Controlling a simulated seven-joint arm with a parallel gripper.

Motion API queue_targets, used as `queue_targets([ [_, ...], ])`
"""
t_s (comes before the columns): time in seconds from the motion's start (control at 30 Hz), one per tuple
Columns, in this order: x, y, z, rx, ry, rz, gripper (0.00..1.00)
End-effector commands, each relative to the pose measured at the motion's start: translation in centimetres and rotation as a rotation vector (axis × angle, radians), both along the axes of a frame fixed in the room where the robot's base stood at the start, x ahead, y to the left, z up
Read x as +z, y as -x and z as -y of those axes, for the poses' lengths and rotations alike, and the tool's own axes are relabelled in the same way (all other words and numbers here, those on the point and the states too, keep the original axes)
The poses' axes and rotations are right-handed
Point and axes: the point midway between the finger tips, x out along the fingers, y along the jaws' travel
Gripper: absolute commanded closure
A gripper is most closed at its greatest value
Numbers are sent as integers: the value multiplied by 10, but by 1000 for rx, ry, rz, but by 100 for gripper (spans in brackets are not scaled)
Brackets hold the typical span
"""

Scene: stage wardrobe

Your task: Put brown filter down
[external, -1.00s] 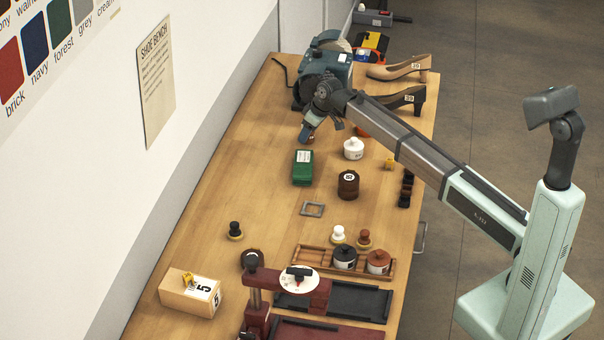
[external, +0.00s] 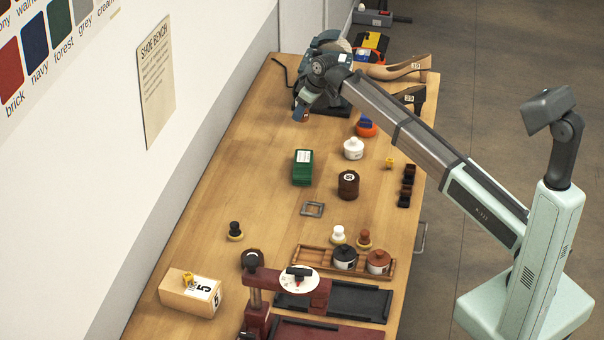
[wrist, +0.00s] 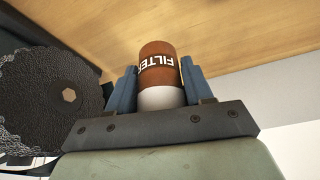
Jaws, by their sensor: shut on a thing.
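The brown filter (wrist: 158,62) is a small cylinder with a brown upper part marked FILTER and a white lower part. My gripper (wrist: 158,88) is shut on it, one blue finger on each side, in the wrist view. In the external view my gripper (external: 301,112) is above the far part of the bench, in front of the blue-grey machine. Only a small part of the filter shows there, and its gap to the bench top is hard to judge.
The blue-grey machine (external: 318,44) with its round brush (wrist: 45,100) stands close to my gripper. Shoes (external: 400,68) lie to its right. A green box (external: 303,167), white jar (external: 353,149) and brown jar (external: 348,184) stand nearer. The bench's left side (external: 235,150) is clear.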

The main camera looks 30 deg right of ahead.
Motion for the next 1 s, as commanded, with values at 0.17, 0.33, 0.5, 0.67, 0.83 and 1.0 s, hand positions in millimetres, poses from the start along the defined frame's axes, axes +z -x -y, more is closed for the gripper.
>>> queue_targets([
  [0.17,6,17,-66,73,-2,5,81],
  [0.33,10,50,-134,152,-3,12,81],
  [0.5,12,96,-191,228,1,22,81],
  [0.67,13,140,-227,282,10,30,81],
  [0.83,11,181,-241,290,19,34,81],
  [1.0,7,201,-225,236,22,29,81],
])
